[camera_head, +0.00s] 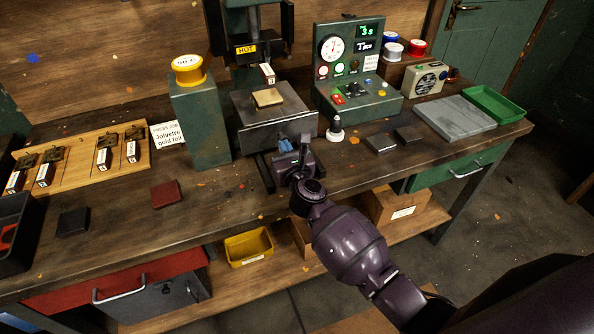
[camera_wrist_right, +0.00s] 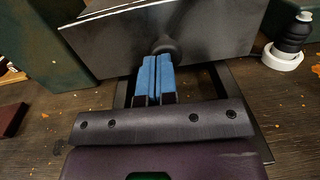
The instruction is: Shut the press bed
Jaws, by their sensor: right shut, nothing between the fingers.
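The press bed (camera_head: 285,108) is a grey metal slab under the press head (camera_head: 246,50), which carries a yellow HOT label. The bed sticks out toward me, with a tan block (camera_head: 267,97) on top. Its front plate shows large in the wrist view (camera_wrist_right: 215,30), with a dark round knob (camera_wrist_right: 165,44) at its lower middle. My right gripper (camera_head: 286,146) is at the front plate. Its blue fingers (camera_wrist_right: 155,78) are shut and empty, with tips just below the knob; I cannot tell whether they touch. My left gripper is not in view.
A green control box (camera_head: 355,85) stands right of the press, with a dark-topped stamp (camera_head: 335,130) before it. A green pillar with a yellow spool (camera_head: 188,69) stands left. Dark blocks (camera_head: 380,143) lie to the right. A red block (camera_head: 166,193) lies to the left.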

